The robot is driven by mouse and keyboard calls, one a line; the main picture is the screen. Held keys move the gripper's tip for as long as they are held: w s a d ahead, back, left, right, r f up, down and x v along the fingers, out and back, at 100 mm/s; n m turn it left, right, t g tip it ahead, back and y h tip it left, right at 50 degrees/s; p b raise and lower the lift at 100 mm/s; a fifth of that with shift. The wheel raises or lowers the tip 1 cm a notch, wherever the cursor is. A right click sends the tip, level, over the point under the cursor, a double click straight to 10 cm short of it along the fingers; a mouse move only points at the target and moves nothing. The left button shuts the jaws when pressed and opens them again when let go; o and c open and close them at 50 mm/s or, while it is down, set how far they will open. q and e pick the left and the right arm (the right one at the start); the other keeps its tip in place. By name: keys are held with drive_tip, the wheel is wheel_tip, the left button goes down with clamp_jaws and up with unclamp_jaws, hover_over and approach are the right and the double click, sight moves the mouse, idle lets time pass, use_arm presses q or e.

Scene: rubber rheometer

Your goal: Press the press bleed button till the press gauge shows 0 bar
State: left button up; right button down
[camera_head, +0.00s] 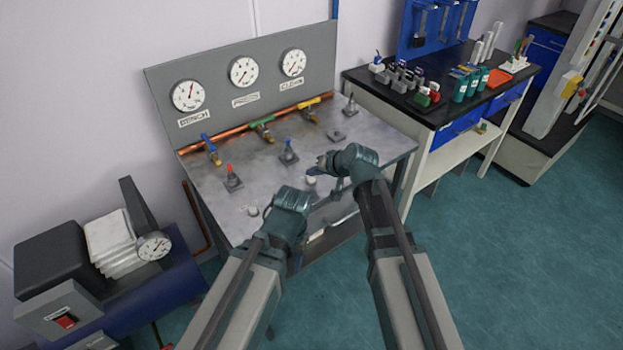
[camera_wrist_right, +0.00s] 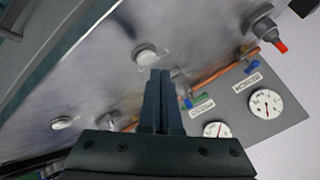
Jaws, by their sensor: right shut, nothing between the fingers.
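The press gauge (camera_head: 244,71) is the middle dial on the grey back panel, above the PRESS label; its needle is too small to read surely. It also shows partly in the right wrist view (camera_wrist_right: 217,130). A round white button (camera_head: 311,180) on the metal bench top, in line with the press gauge, shows just below my right gripper (camera_head: 322,164). In the right wrist view the shut, empty fingers (camera_wrist_right: 161,72) point close to this button (camera_wrist_right: 147,55); contact cannot be told. My left gripper (camera_head: 318,199) is over the bench's front, its fingers unclear.
The BENCH gauge (camera_head: 187,95) and CLEAN gauge (camera_head: 293,62) flank the press gauge. Another white button (camera_head: 252,211) sits nearer the left.

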sight(313, 184)
drive_tip(key=shift+r, duration=0.1)
wheel_tip(313, 184, up, 5)
drive_tip(key=p, duration=0.5)
idle(0.3)
drive_tip(key=s+d+f+n+g+h, duration=0.1)
drive_tip(key=s+f+g+h, duration=0.1)
drive_tip(key=s, duration=0.6)
drive_tip(key=s+d+f+n+g+h, duration=0.2)
drive_tip(key=s+h, duration=0.1)
drive_tip(key=s, duration=0.6)
drive_tip(key=s+d+f+n+g+h, duration=0.1)
drive_tip(key=s+d+f+g+h, duration=0.1)
drive_tip(key=s, duration=0.6)
drive_tip(key=shift+s+d+f+g+h, duration=0.25)
drive_tip(key=shift+s+f+g+h, duration=0.1)
drive_tip(key=shift+g, duration=0.25)
